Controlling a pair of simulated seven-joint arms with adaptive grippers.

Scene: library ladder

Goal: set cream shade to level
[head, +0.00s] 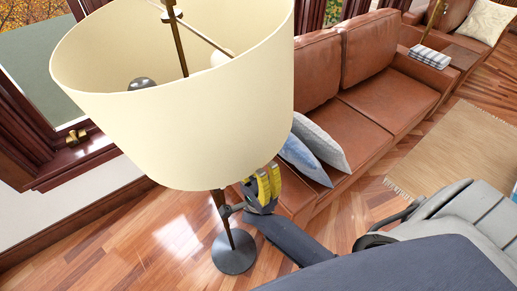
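The large cream shade (175,125) fills the upper left of the head view, on a floor lamp with a thin dark pole (226,220) and a round grey base (234,253). Its open top shows a crossbar (200,32) and bulbs (141,84). In the picture its rim slants up to the right, roughly square to the pole; any small tilt is hard to judge. My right gripper (266,180), with yellow fingers, is at the shade's lower right edge, beside the pole. Whether it touches or grips the shade cannot be told. My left gripper is out of view.
A brown leather sofa (375,105) with grey-blue cushions (318,145) stands close to the right of the lamp. A dark wooden window sill (75,165) is at the left. A beige rug (460,145) lies at the right. Wooden floor (130,240) is clear at lower left.

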